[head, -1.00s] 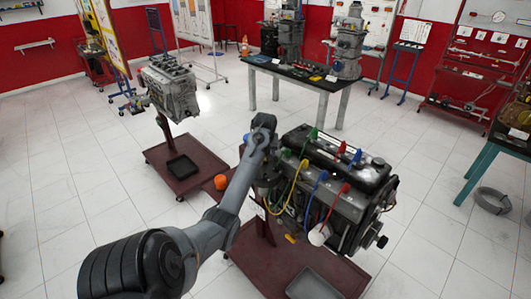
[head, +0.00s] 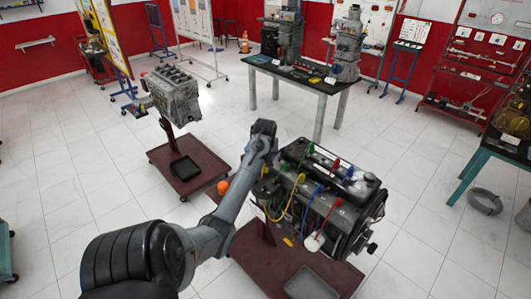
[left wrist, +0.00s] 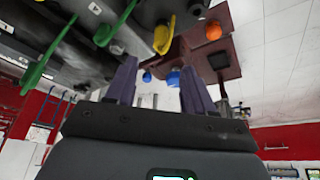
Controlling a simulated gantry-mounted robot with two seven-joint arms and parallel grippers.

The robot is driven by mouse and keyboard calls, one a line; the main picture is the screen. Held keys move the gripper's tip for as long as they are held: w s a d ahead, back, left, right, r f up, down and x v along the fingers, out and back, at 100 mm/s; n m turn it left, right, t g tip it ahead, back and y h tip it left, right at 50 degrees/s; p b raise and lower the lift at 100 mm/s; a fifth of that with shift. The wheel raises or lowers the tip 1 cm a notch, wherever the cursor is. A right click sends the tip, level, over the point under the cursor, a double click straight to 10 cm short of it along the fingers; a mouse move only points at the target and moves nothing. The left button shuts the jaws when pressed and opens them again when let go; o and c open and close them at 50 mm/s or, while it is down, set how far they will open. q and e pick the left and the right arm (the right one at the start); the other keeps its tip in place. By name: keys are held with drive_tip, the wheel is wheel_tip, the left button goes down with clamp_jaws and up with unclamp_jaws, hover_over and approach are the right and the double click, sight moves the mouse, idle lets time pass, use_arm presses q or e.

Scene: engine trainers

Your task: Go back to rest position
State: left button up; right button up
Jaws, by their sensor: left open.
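My left arm (head: 215,225) reaches in from the lower left in the head view, up to the left end of the near engine (head: 330,200). The left gripper's fingers are hidden there by the arm and wrist. In the left wrist view my left gripper (left wrist: 160,85) is open, with two purple-grey fingers spread and nothing between them. The engine (left wrist: 130,18) hangs close across the top of that view, with a green lead (left wrist: 58,45) and a yellow lead (left wrist: 163,35) near the fingers. My right gripper is not in view.
The engine sits on a dark red stand (head: 262,262) with a grey tray (head: 312,284). A second engine (head: 173,95) stands behind left. An orange ball (head: 223,187) is beside my arm. A workbench (head: 300,78) is at the back. White floor is open at left and right.

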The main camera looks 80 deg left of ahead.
use_arm(q)
drive_tip(key=s+d+f+m+g+p, duration=0.1)
drive_tip(key=d+f+m+p, duration=0.2)
drive_tip(key=d, duration=0.6)
drive_tip(key=s+d+f+m+p, duration=0.1)
drive_tip(key=s+d+f+m, duration=0.15)
drive_tip(key=d+f, duration=0.45)
drive_tip(key=s+d+f+m+g+p, duration=0.1)
drive_tip(key=d+f+m+p, duration=0.15)
drive_tip(key=d, duration=0.85)
drive_tip(key=s+d+r+m+t+h, duration=0.1)
drive_tip(key=d+m, duration=0.2)
drive_tip(key=d, duration=0.6)
drive_tip(key=d+r+m+t+h, duration=0.1)
drive_tip(key=d+r+m, duration=0.1)
drive_tip(key=d, duration=0.7)
drive_tip(key=w+d+r+m+t+h, duration=0.1)
drive_tip(key=d+r+m, duration=0.3)
drive_tip(key=d+r, duration=0.4)
drive_tip(key=d+t+h, duration=0.1)
drive_tip(key=d, duration=0.2)
drive_tip(key=shift+w+d+r+t+h, duration=0.25)
drive_tip(key=shift+w+r+t+h, duration=0.05)
